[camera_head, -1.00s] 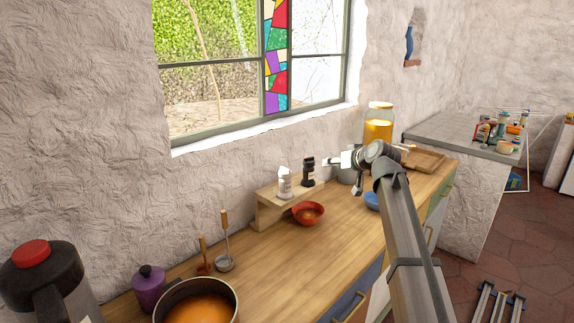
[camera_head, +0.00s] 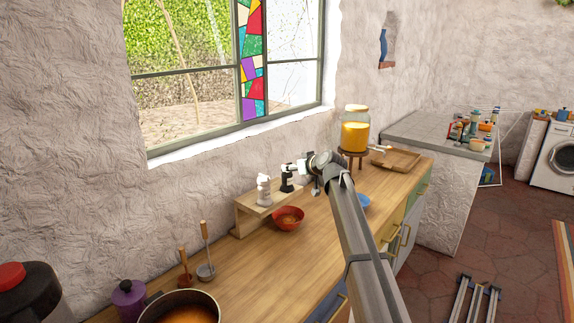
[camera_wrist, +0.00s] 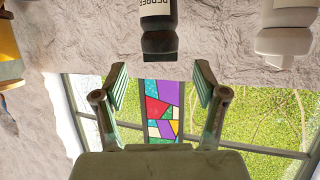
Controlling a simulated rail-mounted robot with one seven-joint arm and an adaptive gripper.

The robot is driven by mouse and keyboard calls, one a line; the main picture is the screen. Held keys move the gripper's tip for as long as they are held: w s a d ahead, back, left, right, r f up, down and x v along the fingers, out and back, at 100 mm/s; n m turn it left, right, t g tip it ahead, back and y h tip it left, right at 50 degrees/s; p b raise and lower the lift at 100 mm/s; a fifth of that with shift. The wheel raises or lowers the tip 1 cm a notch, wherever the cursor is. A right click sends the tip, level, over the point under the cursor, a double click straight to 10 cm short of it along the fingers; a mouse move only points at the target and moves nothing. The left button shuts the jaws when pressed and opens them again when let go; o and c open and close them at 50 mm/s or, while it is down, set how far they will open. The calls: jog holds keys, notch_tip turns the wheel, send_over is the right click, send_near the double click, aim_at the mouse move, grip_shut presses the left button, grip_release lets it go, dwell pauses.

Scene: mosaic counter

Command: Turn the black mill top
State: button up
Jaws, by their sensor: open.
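The black mill (camera_head: 287,183) stands upright on a small wooden shelf (camera_head: 247,224), to the right of a white mill (camera_head: 264,189). In the wrist view, which is upside down, the black mill (camera_wrist: 157,12) carries a pepper label, and its dark rounded top (camera_wrist: 160,43) points down the picture. My gripper (camera_wrist: 162,78) is open and empty there, its fingers apart, with the mill top just past the gap between the fingertips. The white mill (camera_wrist: 285,42) is off to the right. In the head view my gripper (camera_head: 298,168) is close beside the black mill's top, on its right.
A red bowl (camera_head: 288,219) sits in front of the shelf. A glass jar of yellow liquid (camera_head: 355,132) stands on a stand behind my arm, near a wooden tray (camera_head: 396,160). Ladles (camera_head: 206,262) and a pot (camera_head: 180,306) are at the near left. The wall and window lie behind.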

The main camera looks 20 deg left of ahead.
jog(key=p+x, duration=0.1)
jog(key=x, duration=0.5)
jog(key=shift+w+a, duration=0.1)
jog(key=c, duration=1.2)
